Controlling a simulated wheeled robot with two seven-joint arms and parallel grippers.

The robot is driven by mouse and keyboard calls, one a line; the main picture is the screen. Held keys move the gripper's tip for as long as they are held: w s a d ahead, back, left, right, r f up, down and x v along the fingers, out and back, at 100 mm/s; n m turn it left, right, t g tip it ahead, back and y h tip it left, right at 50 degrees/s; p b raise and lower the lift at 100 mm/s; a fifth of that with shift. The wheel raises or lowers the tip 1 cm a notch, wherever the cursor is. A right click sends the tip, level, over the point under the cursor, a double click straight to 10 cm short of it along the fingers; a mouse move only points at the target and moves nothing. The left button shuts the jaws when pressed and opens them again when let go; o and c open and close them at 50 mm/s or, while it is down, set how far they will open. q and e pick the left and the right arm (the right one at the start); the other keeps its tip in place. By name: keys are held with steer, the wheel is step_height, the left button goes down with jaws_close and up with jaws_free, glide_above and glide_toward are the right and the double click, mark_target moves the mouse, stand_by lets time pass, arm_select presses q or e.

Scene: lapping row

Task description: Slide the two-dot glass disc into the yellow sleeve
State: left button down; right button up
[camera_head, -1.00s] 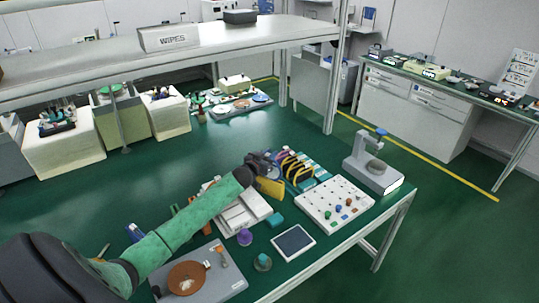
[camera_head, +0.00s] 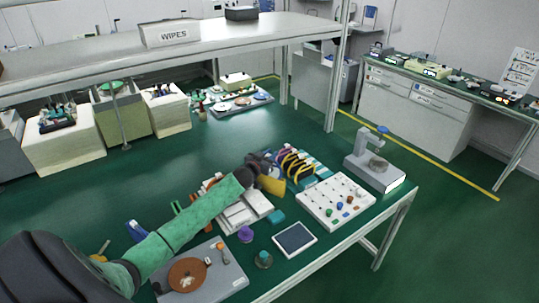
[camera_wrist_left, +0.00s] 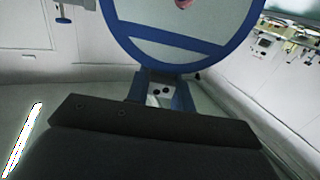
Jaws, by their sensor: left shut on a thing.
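My left gripper (camera_head: 258,165) is over the bench, beside a row of upright coloured loops. In the left wrist view the gripper (camera_wrist_left: 162,98) is shut on a small tab with two black dots (camera_wrist_left: 160,91). The tab belongs to a round clear disc with a blue rim (camera_wrist_left: 160,38), which stands up beyond the fingers and is cut off by the top of the picture. A flat yellow piece (camera_head: 272,186), which looks like the yellow sleeve, is just below and right of the gripper in the head view. Its opening is not clear. My right gripper is out of view.
The loop row (camera_head: 297,163) stands close to the gripper's right. A white board with coloured knobs (camera_head: 335,202), a dark pad (camera_head: 295,239) and a grey stand (camera_head: 375,172) are further right. White trays (camera_head: 245,212) lie below the arm.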

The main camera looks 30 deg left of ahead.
arm_select(q)
steer(key=shift+w+d+f, duration=0.15)
steer(key=shift+f, duration=0.45)
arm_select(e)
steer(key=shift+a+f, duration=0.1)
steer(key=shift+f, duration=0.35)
arm_select(q)
steer(key=shift+f, duration=0.1)
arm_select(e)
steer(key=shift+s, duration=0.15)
arm_select(q)
steer(key=shift+f+b, duration=0.85)
steer(key=shift+f, duration=0.5)
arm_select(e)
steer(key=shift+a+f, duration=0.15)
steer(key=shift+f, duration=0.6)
